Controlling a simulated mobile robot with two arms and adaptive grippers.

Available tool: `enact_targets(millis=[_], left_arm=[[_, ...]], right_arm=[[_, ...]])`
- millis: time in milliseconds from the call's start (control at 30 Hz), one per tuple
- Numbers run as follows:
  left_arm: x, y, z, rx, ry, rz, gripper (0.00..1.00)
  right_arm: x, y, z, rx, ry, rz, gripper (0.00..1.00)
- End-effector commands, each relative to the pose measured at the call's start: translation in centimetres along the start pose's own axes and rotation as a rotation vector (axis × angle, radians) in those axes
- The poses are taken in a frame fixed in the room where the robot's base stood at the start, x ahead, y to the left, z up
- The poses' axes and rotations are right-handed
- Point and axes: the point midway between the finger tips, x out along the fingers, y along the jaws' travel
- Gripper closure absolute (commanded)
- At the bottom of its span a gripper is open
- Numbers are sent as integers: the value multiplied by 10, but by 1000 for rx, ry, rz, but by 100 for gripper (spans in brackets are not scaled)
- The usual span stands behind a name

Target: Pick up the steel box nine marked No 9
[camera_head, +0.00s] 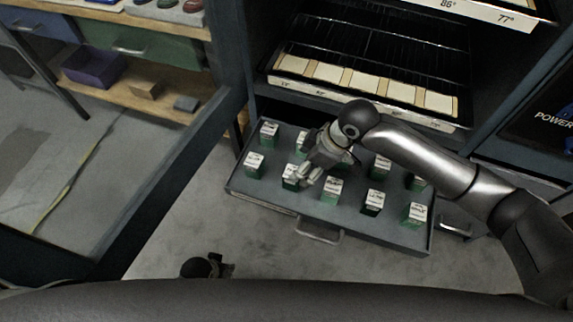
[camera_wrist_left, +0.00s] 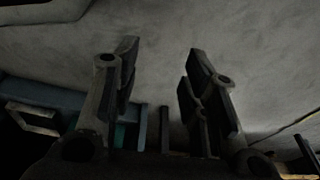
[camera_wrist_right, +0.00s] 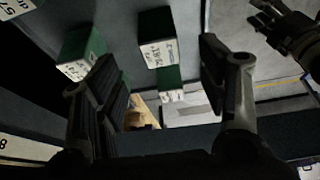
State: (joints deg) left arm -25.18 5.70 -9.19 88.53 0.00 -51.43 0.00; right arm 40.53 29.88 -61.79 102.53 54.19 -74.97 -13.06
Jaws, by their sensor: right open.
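Several small green boxes with white printed labels stand upright in an open grey drawer (camera_head: 275,207) in the head view. The labels are too small to read, so I cannot tell which is No 9. One box (camera_head: 374,203) on the right looks darker than the others. My right gripper (camera_head: 303,181) is open above the drawer, partly hiding boxes near its left middle. In the right wrist view a box (camera_wrist_right: 160,38) shows between the open fingers, with another box (camera_wrist_right: 80,52) to the left. My left gripper (camera_wrist_left: 160,58) is open and empty, low at the left.
A dark cabinet with wire shelves (camera_head: 375,45) stands behind the drawer. The drawer handle (camera_head: 318,231) projects at the front. At the left, a shelf unit holds a purple bin (camera_head: 93,68) and small blocks. The floor (camera_head: 185,215) left of the drawer is clear.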

Motion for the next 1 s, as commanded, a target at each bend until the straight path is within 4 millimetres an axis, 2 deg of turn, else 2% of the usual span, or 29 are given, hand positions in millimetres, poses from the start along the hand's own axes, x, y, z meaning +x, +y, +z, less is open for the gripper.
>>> enact_targets(millis=[33, 200, 567, 1000], left_arm=[[-2, 0, -4, -1, 6, 0, 60], [-18, -2, -16, -3, 16, -2, 60], [-34, -2, -27, -5, 25, -4, 60], [-78, -5, -47, -9, 51, -8, 60]], right_arm=[[10, -2, 0, 0, 0, -3, 34], [33, -1, 0, 1, 2, -1, 34], [54, -1, 0, 0, 2, -1, 34], [96, 2, 2, 0, 2, 1, 34]])
